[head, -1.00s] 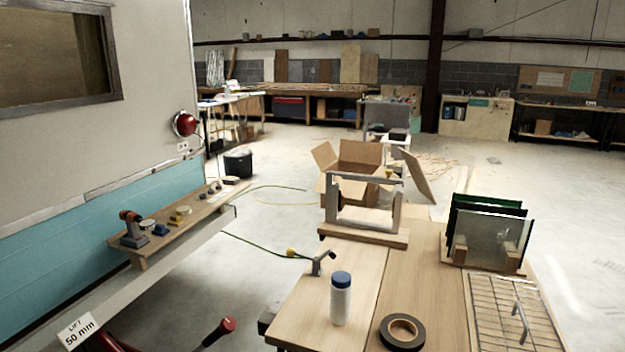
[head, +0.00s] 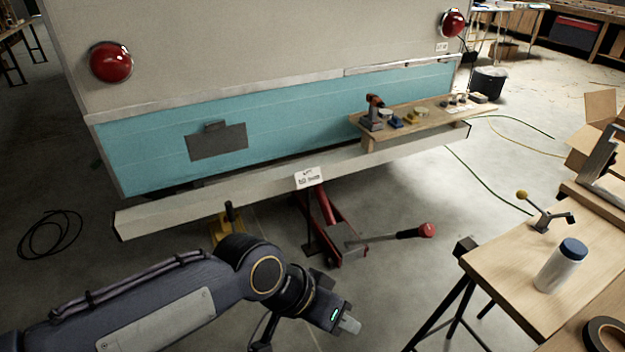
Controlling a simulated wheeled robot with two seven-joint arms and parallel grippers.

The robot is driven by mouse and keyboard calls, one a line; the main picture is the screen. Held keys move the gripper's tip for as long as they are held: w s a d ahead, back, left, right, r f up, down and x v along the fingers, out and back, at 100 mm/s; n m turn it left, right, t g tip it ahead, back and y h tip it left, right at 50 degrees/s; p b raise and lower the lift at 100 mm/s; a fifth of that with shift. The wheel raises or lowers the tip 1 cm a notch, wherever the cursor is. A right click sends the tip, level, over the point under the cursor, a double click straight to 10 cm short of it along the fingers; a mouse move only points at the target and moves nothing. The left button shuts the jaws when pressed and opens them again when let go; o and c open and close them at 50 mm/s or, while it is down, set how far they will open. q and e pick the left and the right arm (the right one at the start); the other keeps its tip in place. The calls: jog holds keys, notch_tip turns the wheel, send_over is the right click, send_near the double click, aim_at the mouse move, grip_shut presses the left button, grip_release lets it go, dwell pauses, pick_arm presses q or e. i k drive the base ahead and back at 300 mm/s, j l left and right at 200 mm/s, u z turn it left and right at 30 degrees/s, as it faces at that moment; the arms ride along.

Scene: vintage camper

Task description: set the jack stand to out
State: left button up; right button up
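A yellow stand with a dark upright post, which looks like the jack stand (head: 224,226), is on the floor beneath the front edge of the camper's pale beam (head: 250,184). Its lower part is hidden behind my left arm. A red floor jack (head: 340,245) is under the beam to its right, with a handle ending in a red knob (head: 427,230). My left gripper (head: 347,324) is low in front of the jack, right of the stand and apart from it. It holds nothing I can see; its finger gap is unclear. My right gripper is out of view.
A wooden workbench (head: 490,262) with a white bottle (head: 560,268) stands at the right. A wooden shelf (head: 440,117) with tools sits on the beam. A black coiled cable (head: 50,235) lies on open floor at left.

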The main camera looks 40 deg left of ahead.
aim_at(221, 229)
jog(key=u, duration=2.15)
jog(key=i+u, duration=0.2)
jog(key=i, duration=0.5)
jog(key=i+u, duration=0.2)
jog(key=i, duration=0.5)
jog(key=i+l+u, duration=0.1)
jog(key=i+u, duration=0.15)
jog(key=i, duration=0.45)
